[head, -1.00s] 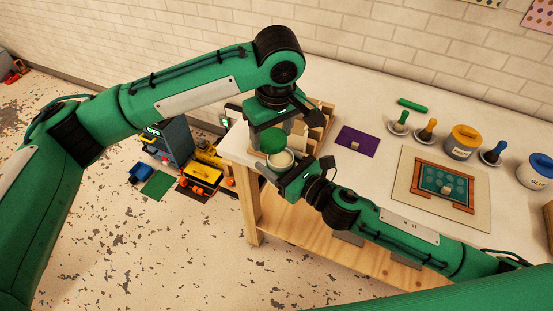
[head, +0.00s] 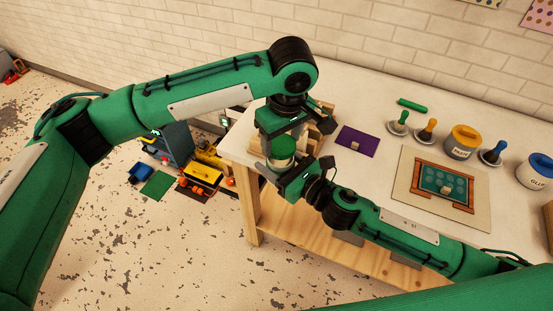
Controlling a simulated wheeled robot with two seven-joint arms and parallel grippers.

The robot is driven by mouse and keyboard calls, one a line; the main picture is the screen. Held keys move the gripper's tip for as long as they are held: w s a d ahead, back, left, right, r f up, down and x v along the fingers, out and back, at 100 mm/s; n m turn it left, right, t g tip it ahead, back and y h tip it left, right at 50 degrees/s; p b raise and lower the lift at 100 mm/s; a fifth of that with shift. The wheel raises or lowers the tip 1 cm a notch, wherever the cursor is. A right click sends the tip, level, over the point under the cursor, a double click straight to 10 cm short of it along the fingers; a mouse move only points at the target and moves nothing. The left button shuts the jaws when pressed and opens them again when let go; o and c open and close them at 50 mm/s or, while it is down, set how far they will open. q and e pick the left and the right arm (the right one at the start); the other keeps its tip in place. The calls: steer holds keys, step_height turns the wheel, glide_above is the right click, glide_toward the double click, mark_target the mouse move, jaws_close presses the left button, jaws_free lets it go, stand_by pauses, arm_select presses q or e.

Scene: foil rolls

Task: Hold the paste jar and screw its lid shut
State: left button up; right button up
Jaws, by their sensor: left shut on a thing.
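My left gripper (head: 281,133) points down from above and is shut on the green lid (head: 283,149). The paste jar (head: 281,164), pale with a whitish body, is below the lid at the left end of the bench. I cannot tell whether the lid touches the rim or whether any thread has caught. The fingers hide part of the jar.
A wooden rack (head: 318,122) stands close behind the grippers on the white bench (head: 370,98).

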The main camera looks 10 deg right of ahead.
mark_target(280, 167)
arm_select(q)
steer(key=shift+f, duration=0.5)
steer(key=shift+s, duration=0.1)
stand_by(0.4)
steer(key=shift+f, duration=0.85)
steer(key=shift+f, duration=0.55)
arm_select(e)
jaws_close()
arm_select(q)
steer(key=m, duration=0.6)
steer(key=shift+a+m+h, duration=0.1)
steer(key=shift+m+h, duration=0.3)
steer(key=o, duration=0.9)
steer(key=shift+o, duration=0.2)
